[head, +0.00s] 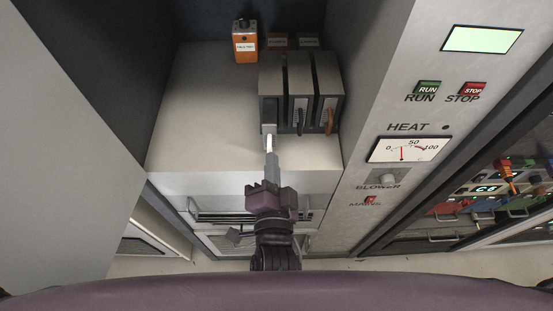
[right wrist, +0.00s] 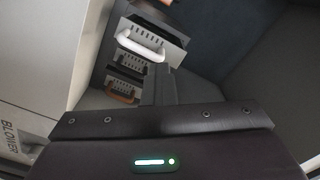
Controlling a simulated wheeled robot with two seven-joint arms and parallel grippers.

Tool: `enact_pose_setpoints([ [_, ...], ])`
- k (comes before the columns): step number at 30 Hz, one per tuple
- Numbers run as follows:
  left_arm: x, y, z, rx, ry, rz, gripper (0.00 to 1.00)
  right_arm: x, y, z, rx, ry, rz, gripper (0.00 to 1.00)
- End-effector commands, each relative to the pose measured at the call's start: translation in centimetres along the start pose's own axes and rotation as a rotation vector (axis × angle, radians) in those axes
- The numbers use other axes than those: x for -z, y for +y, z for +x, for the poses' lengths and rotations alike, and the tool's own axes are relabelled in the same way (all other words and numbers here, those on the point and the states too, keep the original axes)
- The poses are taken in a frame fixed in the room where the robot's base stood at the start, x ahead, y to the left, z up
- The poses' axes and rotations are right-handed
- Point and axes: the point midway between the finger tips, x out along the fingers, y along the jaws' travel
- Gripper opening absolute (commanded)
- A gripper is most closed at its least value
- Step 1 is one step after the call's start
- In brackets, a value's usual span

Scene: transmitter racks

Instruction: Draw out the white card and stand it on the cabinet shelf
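A grey rack (head: 272,75) on the cabinet shelf (head: 195,115) holds three upright cards side by side. The white card's handle (right wrist: 140,47) shows clearly in the right wrist view, on the end card; this is the leftmost card in the head view. My right gripper (head: 269,132) reaches in from the front, its fingertips at the front of that leftmost card and covering much of its handle there. The fingers overlap, so I cannot tell whether they are open or shut on the handle. My left gripper is not in view.
The black-handled card (head: 300,112) and the orange-handled card (head: 328,112) stand to the right. An orange labelled box (head: 245,45) stands at the back. The shelf left of the rack is clear. A control panel (head: 408,115) flanks it on the right.

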Motion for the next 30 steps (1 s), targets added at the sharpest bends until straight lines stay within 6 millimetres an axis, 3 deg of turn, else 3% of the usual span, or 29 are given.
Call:
enact_pose_setpoints([
  [2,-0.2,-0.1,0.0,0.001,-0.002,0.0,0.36,0.1,0.1,0.0,-0.002,0.002,-0.001,0.02],
  [7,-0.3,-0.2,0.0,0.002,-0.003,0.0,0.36,0.1,0.2,0.1,-0.004,0.004,-0.002,0.23],
  [17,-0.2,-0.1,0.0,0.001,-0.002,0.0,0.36,0.1,0.3,-0.3,-0.007,0.004,-0.004,0.23],
  [20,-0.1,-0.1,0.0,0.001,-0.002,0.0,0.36,0.1,0.4,-1.4,-0.009,0.002,-0.004,0.23],
  [30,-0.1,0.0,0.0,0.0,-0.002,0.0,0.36,0.1,0.4,-8.4,-0.009,0.0,-0.003,0.23],
])
